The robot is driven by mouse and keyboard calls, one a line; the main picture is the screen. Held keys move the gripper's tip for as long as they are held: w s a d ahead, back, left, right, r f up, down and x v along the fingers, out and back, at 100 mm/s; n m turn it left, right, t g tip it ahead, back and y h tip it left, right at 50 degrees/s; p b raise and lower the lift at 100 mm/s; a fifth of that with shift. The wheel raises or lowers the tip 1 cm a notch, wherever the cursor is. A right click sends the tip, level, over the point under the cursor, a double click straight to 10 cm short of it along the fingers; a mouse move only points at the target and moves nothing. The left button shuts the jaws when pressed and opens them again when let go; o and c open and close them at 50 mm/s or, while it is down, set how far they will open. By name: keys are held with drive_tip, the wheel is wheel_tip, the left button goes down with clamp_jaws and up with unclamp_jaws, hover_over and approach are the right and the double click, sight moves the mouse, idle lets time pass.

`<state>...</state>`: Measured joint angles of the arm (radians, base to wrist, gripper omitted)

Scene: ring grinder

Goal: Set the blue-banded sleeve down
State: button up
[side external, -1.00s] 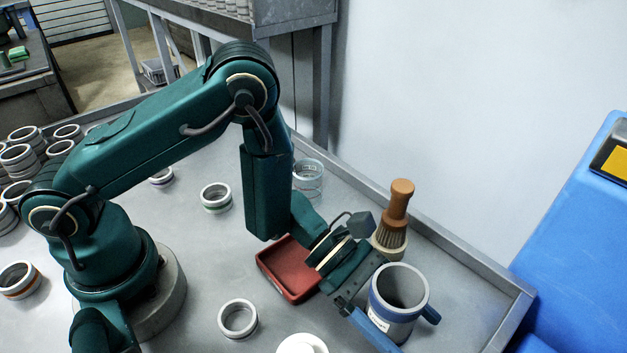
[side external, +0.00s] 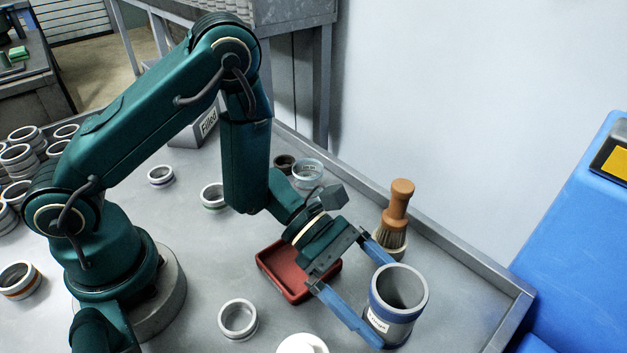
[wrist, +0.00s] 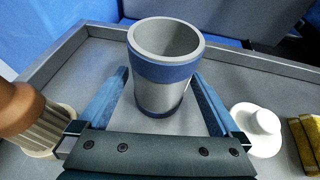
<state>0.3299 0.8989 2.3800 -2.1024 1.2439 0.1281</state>
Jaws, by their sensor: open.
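The blue-banded sleeve (side external: 398,300) is a grey hollow cylinder with a blue band and a white label. It stands upright on the metal table at the right, with its open end up. In the wrist view the sleeve (wrist: 165,68) stands just beyond the middle of my gripper (wrist: 164,95), with a finger to each side. A gap shows between each finger and the sleeve's lower part.
A brush with an orange handle (side external: 398,198) stands close behind the sleeve. A red tray (side external: 284,278) lies under my wrist. A white knobbed piece (wrist: 259,125) is right of the gripper. Rings (side external: 238,319) lie around the table. The raised table rim (side external: 470,262) runs behind the sleeve.

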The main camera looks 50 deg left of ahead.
drive_tip(key=v, duration=0.6)
drive_tip(key=shift+a, duration=0.1)
drive_tip(key=shift+s+a+r, duration=0.2)
drive_tip(key=shift+a+r, duration=0.15)
drive_tip(key=shift+a, duration=0.2)
drive_tip(key=s+a+r+m+g+y, duration=0.2)
drive_tip(key=s+r+m+g+y, duration=0.25)
drive_tip(key=s+r+m, duration=0.65)
drive_tip(key=w+a+m+t+y, duration=0.3)
drive_tip(key=a+m+t+y, duration=0.5)
drive_tip(key=a, duration=0.4)
drive_tip(key=shift+m+y, duration=0.35)
drive_tip(key=shift+m, duration=0.05)
